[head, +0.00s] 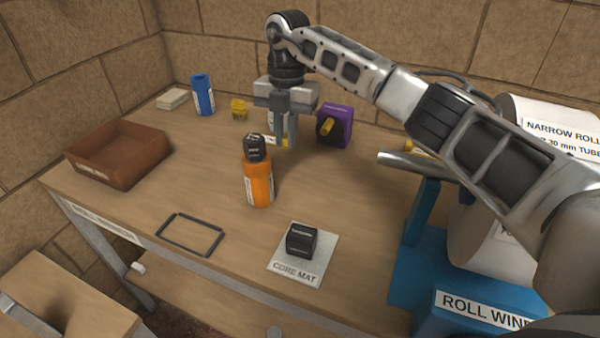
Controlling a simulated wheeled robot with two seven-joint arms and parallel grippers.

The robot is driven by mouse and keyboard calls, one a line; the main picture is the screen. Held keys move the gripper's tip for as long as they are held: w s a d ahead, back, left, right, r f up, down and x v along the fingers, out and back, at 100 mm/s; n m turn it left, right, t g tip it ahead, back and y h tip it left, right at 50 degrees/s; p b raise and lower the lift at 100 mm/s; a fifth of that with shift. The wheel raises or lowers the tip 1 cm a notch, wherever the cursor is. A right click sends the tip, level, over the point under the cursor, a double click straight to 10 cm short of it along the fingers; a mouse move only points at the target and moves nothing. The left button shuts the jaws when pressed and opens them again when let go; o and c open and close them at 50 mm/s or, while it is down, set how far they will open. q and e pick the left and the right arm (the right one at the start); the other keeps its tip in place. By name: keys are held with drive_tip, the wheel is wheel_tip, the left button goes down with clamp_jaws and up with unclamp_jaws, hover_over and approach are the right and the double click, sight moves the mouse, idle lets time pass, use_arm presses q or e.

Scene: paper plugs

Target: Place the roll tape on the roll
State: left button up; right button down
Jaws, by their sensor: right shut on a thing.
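My right gripper (286,135) points down over the back middle of the table, behind the orange bottle. It is shut on a small white and yellow piece (271,140), which looks like the roll tape; the fingers and the bottle's black top hide part of it. The large white paper roll (480,240) stands at the right by the blue roll winder (420,275), partly hidden by my right arm. A label reading "NARROW ROLL" (560,138) shows above my arm. My left gripper is not in view.
An orange bottle (259,187) with a black top stands near the gripper. A black block (301,239) sits on the core mat (288,268). A purple box (340,124), yellow block (239,109), blue bottle (203,95) and brown tray (100,171) stand around. A dark frame outline (192,216) lies at front left.

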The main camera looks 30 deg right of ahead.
hover_over(288, 188)
drive_tip(key=shift+m, duration=0.4)
wheel_tip(288, 188, down, 7)
drive_tip(key=shift+w+d+r, duration=0.1)
drive_tip(key=shift+d, duration=0.05)
drive_tip(key=shift+f, duration=2.25)
drive_tip(key=shift+f, duration=0.15)
drive_tip(key=c, duration=1.4)
unclamp_jaws()
drive_tip(key=shift+c, duration=0.2)
